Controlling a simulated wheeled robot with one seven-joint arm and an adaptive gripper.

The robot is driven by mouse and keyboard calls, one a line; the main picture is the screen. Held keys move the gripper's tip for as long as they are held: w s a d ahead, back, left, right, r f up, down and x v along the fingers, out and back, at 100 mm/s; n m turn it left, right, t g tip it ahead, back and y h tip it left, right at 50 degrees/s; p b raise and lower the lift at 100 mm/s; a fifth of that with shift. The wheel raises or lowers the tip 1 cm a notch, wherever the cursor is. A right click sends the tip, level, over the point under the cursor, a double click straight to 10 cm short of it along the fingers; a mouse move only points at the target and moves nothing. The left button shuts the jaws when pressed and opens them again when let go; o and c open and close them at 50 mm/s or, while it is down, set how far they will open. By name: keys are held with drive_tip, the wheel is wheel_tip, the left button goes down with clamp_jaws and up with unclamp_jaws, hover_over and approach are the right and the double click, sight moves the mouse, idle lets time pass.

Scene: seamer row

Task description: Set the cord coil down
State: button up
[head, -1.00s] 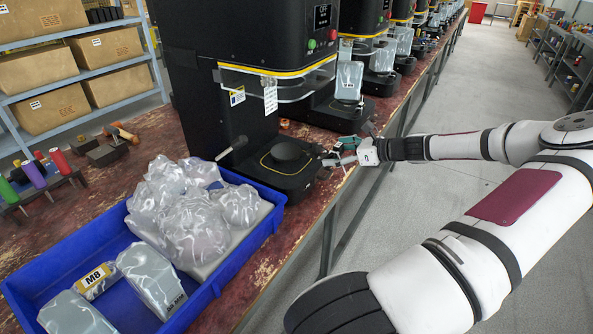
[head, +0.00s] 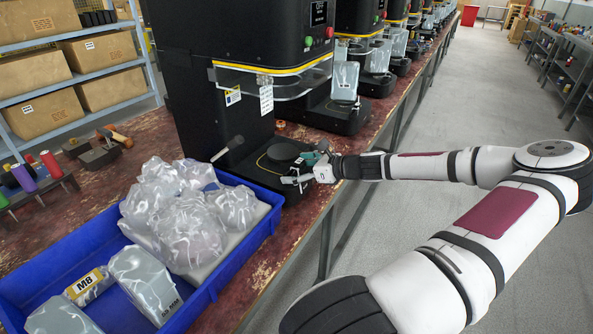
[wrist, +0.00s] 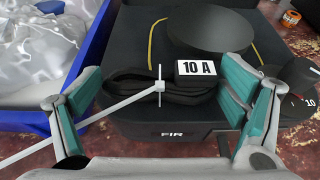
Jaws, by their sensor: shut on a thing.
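The cord coil (wrist: 135,103) is a flattened black bundle with a white "10 A" tag, between the teal fingers of my gripper (wrist: 165,80) in the wrist view. My gripper is shut on it. A thin white strip with a small square end crosses the coil. The coil is over the front of the black machine base (wrist: 150,130), in front of its round disc (wrist: 205,25). I cannot tell whether it touches the base. In the head view my gripper (head: 303,172) is at the base's front right corner; the coil is hard to make out there.
A blue tray (head: 240,262) holding clear plastic bags (head: 190,215) and small packs stands left of the base. More machines line the bench behind. The aisle (head: 480,100) is clear.

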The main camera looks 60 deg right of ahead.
drive_tip(key=o, duration=1.2)
